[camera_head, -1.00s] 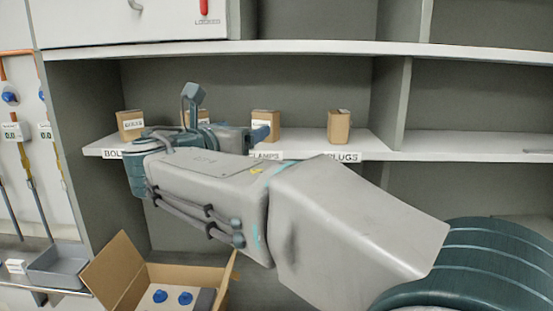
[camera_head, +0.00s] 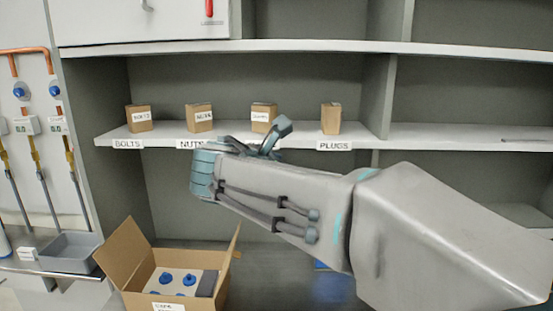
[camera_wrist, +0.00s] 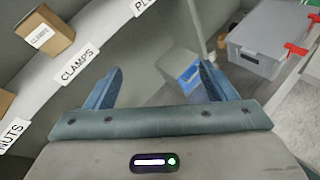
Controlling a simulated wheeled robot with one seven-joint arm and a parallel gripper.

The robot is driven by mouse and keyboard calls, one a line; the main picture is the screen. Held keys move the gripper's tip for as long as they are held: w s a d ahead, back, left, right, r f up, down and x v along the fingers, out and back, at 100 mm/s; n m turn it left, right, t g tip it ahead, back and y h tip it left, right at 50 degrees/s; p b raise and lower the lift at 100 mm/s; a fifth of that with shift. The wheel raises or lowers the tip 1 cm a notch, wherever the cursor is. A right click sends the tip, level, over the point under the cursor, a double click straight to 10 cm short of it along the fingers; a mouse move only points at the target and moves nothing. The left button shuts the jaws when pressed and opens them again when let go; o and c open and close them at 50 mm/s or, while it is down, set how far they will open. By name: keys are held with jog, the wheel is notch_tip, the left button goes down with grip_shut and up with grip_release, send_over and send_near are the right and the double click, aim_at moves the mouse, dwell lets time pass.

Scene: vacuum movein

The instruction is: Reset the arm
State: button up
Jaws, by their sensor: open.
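My gripper (camera_wrist: 160,92) shows in the wrist view with its two blue fingers apart and nothing between them. In the head view my arm reaches left across the front of the shelf, and the fingers are mostly hidden behind it. The clamps box (camera_wrist: 45,36) lies to the left of the fingers in the wrist view, apart from them. In the head view the clamps box (camera_head: 263,117) stands upright on the shelf, just above the end of my arm.
The shelf (camera_head: 420,135) also holds the bolts box (camera_head: 139,119), nuts box (camera_head: 199,118) and plugs box (camera_head: 331,119). An open carton (camera_head: 125,262) with blue-topped items stands below. A grey tray (camera_head: 68,253) is at left. A grey lidded case (camera_wrist: 268,42) lies beyond my gripper.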

jog(key=s+d+f+m+g+y, duration=0.2)
jog(key=s+d+f+m+g, duration=0.5)
jog(key=d+f+m, duration=0.4)
jog(key=s+d+f+m+g+y, duration=0.1)
jog(key=s+f+m+y, duration=0.4)
jog(key=s+f+m, duration=0.7)
jog(key=s+m, duration=0.1)
jog(key=s, duration=0.1)
jog(key=shift+s+d+f+g, duration=0.2)
jog(key=shift+s+d+g, duration=0.1)
jog(key=shift+s+d, duration=0.1)
